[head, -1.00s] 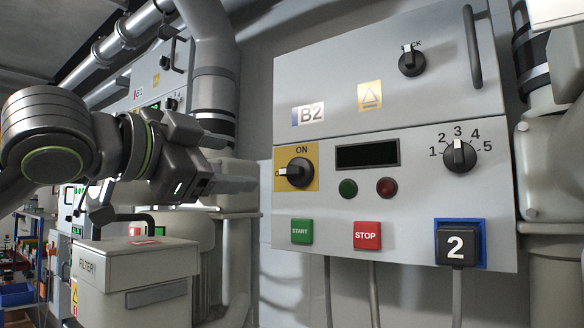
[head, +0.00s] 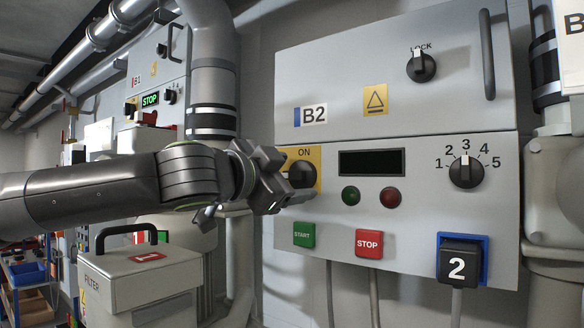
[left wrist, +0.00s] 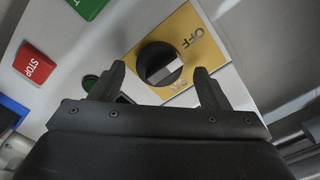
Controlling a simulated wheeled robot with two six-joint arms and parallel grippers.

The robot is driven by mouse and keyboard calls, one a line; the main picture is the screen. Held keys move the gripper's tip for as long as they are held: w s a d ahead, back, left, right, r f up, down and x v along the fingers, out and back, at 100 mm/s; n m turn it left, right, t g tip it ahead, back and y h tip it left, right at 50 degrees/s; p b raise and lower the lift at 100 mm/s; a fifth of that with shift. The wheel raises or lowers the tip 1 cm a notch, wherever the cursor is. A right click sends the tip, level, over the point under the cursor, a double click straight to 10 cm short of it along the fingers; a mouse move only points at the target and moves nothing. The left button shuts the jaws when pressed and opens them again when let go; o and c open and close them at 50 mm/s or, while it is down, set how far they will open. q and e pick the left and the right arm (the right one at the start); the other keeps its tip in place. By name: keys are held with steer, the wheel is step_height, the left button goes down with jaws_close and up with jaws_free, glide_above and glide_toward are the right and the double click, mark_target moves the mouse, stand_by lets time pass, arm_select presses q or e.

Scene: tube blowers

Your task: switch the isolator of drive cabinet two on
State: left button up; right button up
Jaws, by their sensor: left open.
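Drive cabinet two is the grey box marked B2 (head: 420,215), at the right of the head view. Its isolator is a black rotary knob (head: 300,174) on a yellow plate, with ON above it. In the left wrist view the isolator knob (left wrist: 158,62) appears turned over, with OFF at upper right and ON below right. Its pale bar points rightward there; the exact setting is unclear. My left gripper (head: 281,181) is open and empty, close to the knob and partly covering it and the plate in the head view. Its fingers straddle the knob's near side; contact cannot be told.
A green START button (head: 304,235) and a red STOP button (head: 369,243) sit below the isolator. A selector knob (head: 466,171) and a LOCK knob (head: 421,67) are further right. A FILTER box (head: 140,275) stands below my arm. Cabinet B1 (head: 165,70) is behind.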

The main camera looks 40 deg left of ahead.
arm_select(q)
steer(key=shift+w, duration=0.4)
steer(key=c, duration=1)
steer(key=shift+o, duration=0.2)
